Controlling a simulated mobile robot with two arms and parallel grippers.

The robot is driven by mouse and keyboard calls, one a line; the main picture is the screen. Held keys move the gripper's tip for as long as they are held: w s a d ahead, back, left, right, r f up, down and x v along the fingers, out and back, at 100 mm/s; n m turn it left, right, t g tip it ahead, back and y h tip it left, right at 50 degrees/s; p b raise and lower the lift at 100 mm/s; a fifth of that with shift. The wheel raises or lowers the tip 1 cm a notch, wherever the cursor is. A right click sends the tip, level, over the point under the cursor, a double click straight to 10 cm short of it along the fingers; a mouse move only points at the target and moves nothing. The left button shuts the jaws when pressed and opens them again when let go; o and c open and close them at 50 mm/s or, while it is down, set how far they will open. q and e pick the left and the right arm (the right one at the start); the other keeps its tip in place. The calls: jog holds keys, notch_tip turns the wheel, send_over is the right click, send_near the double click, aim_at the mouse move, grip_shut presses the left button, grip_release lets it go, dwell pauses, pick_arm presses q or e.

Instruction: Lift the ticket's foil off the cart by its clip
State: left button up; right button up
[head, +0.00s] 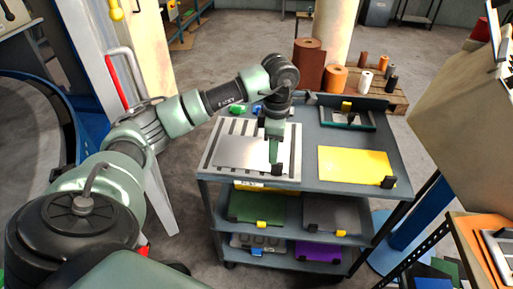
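A grey cart (311,184) stands in the middle of the head view. On its top lies a silver-grey foil sheet (240,152) on a striped plate at the left, and a yellow sheet (354,163) at the right with a black clip (388,182) at its front corner. My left gripper (276,162) points down over the silver sheet's right side. A small black clip (277,170) shows right at its tip; I cannot tell whether the fingers touch or grip it. Which foil the ticket names is not readable. My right gripper is not in view.
Lower cart shelves hold a green sheet (256,207), a dark grey sheet (331,213) and a purple sheet (318,251), several with clips. A teal-framed piece (347,116) lies at the cart's back. Foil rolls (308,64) stand on a pallet behind. A blue post (416,213) stands right of the cart.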

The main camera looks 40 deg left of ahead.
aim_at(273, 174)
pick_arm(q)
notch_tip(273, 174, down, 7)
jog(key=shift+w+r+p, duration=0.15)
jog(key=shift+p, duration=1)
jog(key=shift+f, duration=0.35)
grip_shut()
jog(key=shift+w+r, duration=0.1)
